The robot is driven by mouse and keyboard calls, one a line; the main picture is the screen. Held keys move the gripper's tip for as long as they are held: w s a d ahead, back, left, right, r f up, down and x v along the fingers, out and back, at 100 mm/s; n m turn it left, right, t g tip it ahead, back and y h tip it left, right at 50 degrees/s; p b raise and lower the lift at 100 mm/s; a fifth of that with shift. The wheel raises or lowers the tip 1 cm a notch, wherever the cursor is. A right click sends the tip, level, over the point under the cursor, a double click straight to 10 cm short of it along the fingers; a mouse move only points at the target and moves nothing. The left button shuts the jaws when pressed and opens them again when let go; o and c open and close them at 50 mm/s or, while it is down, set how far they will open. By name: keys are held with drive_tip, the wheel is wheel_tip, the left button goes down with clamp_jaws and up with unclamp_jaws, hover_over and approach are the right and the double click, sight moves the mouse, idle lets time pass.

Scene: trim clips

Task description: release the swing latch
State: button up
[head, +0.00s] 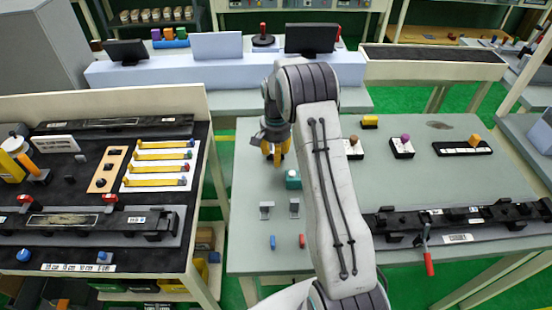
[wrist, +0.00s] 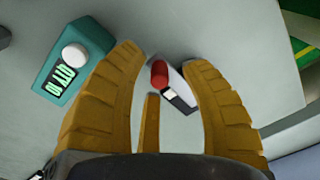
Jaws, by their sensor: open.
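My gripper (head: 274,158) points down over the left part of the grey-green table in the head view. A small red knob (wrist: 159,74) shows between the fingertips, beside a pale bar with a dark part (wrist: 178,96); this may be the swing latch, but I cannot tell surely. A narrow yellow strip (wrist: 152,122) shows between the fingers. In the head view the knob's spot is hidden by my gripper and arm.
A teal box (wrist: 75,65) with a white button and green display stands left of the fingers in the wrist view; it also shows in the head view (head: 293,180). Two grey brackets (head: 280,209) stand nearer. A black fixture (head: 470,217) with a red-handled clamp (head: 427,255) lies right.

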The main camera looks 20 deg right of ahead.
drive_tip(key=shift+f, duration=0.3)
drive_tip(key=shift+c, duration=0.3)
clamp_jaws()
